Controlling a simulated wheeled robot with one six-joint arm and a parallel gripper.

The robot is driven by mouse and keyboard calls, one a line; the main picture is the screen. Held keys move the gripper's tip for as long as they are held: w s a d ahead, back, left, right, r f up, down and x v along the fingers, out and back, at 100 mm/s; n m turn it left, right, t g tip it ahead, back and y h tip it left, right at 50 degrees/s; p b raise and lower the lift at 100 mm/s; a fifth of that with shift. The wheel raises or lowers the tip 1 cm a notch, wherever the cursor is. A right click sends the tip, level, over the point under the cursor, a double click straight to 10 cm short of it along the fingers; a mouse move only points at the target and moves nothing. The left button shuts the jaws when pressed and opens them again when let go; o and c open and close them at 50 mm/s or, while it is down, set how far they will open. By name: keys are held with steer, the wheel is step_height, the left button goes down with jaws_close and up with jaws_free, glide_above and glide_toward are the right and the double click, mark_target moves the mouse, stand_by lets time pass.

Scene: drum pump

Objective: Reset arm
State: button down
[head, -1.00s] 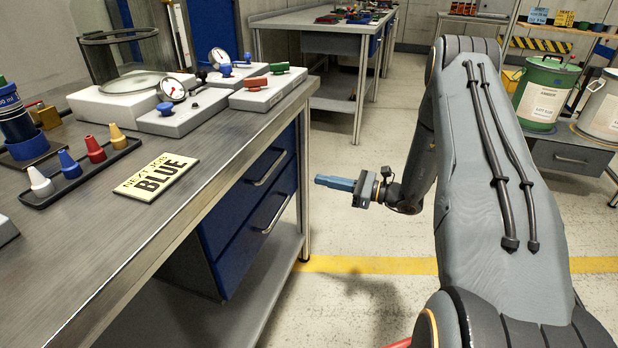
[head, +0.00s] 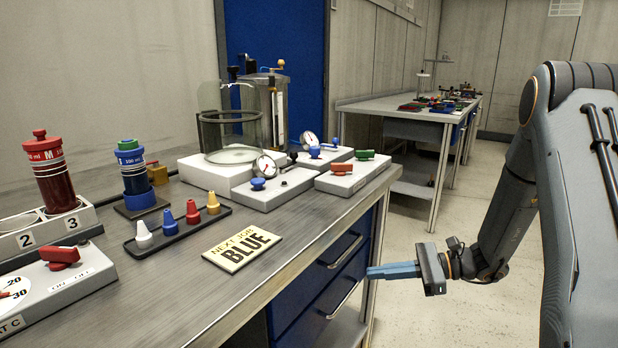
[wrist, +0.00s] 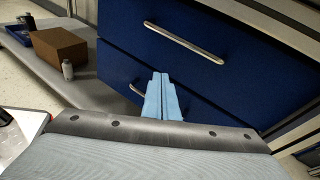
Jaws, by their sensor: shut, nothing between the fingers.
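My gripper (head: 394,271) is at the right of the bench in the head view, beside its front edge and near the blue drawers. Its blue fingers point left and are shut with nothing between them. In the wrist view the shut fingers (wrist: 161,97) lie side by side in front of the blue drawer fronts (wrist: 170,50). I cannot tell from these frames whether the fingertips touch the drawers.
The bench (head: 190,290) carries a "NEXT JOB BLUE" sign (head: 242,247), a tray of coloured nozzles (head: 178,230), a red cylinder (head: 52,175), a blue cylinder (head: 133,172) and valve blocks (head: 272,188). A shelf below holds a brown box (wrist: 60,46). Open floor (head: 420,320) lies right.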

steer(key=s+a+r+n+g+h, duration=0.3)
steer(key=s+a+r+n+h, duration=0.3)
steer(key=s, duration=0.4)
steer(key=s+a+r+n+g+h, duration=0.3)
steer(key=s+a+n+g, duration=0.15)
steer(key=s+n, duration=0.4)
steer(key=s+d+r+n+t+h, duration=0.25)
steer(key=s+n+t+h, duration=0.2)
steer(key=s+n, duration=0.4)
steer(key=s+d+r+m+h+p, duration=0.1)
steer(key=d+r+m+p, duration=0.3)
steer(key=p, duration=1.4)
steer(key=d+r, duration=0.4)
steer(key=r, duration=0.2)
steer(key=shift+d+r+m, duration=0.3)
steer(key=shift+d+m, duration=0.05)
steer(key=shift+m, duration=0.05)
steer(key=shift+h, duration=0.25)
